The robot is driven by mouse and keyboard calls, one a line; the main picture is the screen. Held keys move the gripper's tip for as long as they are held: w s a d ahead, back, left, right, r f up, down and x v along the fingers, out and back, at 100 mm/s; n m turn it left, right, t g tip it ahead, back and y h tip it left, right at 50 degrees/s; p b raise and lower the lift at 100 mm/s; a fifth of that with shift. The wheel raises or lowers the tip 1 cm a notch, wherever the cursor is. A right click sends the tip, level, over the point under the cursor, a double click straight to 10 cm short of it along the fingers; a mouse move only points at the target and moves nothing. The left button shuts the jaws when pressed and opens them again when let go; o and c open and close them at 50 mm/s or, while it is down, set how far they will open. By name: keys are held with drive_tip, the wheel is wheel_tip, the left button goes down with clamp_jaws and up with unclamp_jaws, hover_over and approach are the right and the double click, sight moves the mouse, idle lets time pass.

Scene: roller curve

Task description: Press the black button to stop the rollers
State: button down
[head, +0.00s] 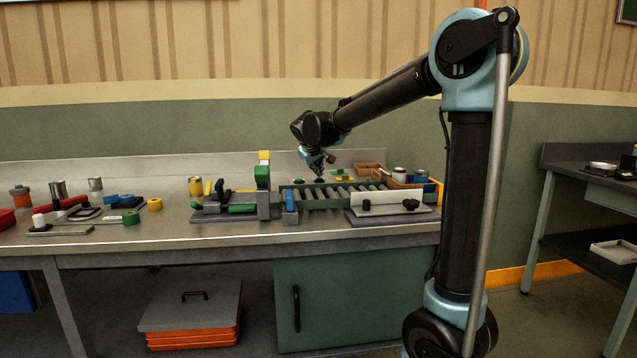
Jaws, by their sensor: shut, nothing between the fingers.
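The roller track (348,194), a row of grey rollers in a green frame, runs across the right half of the bench. My gripper (320,177) is shut, small in the head view, and points down at the far side of the rollers. A small dark shape is at its tip; I cannot tell whether this is the black button or the fingertips, nor whether they touch anything. A green knob (342,174) sits just right of the gripper, behind the rollers. I cannot tell whether the rollers turn.
A pale plate with black knobs (390,203) stands in front of the rollers. A grey and green fixture (263,198) stands left of them. A wooden tray (369,169) is behind. Tools and cans crowd the bench (180,231) farther left.

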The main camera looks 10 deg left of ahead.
sight(317, 179)
drive_tip(key=shift+r, duration=0.45)
drive_tip(key=shift+r, duration=2.5)
